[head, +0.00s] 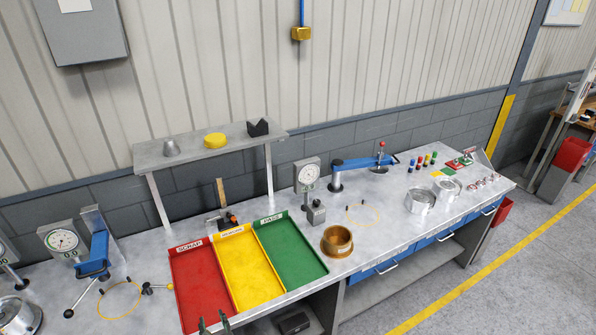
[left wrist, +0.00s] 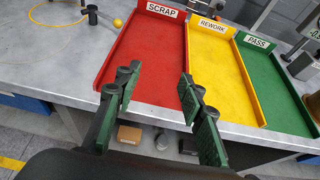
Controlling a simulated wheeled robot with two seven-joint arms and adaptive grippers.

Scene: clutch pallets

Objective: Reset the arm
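My left gripper (head: 214,324) shows only by its dark green fingertips at the bottom edge of the head view, in front of the red tray. In the left wrist view the left gripper (left wrist: 155,86) has its two green fingers spread apart with nothing between them. It is at the front edge of the bench, before the red SCRAP tray (left wrist: 150,60). My right gripper is in neither view.
The yellow REWORK tray (head: 247,268) and green PASS tray (head: 292,252) stand beside the red one; all three look empty. A bronze ring (head: 337,243) sits right of them. Dial gauges (head: 306,175), a blue-armed fixture (head: 358,162) and steel rings (head: 420,202) stand on the bench.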

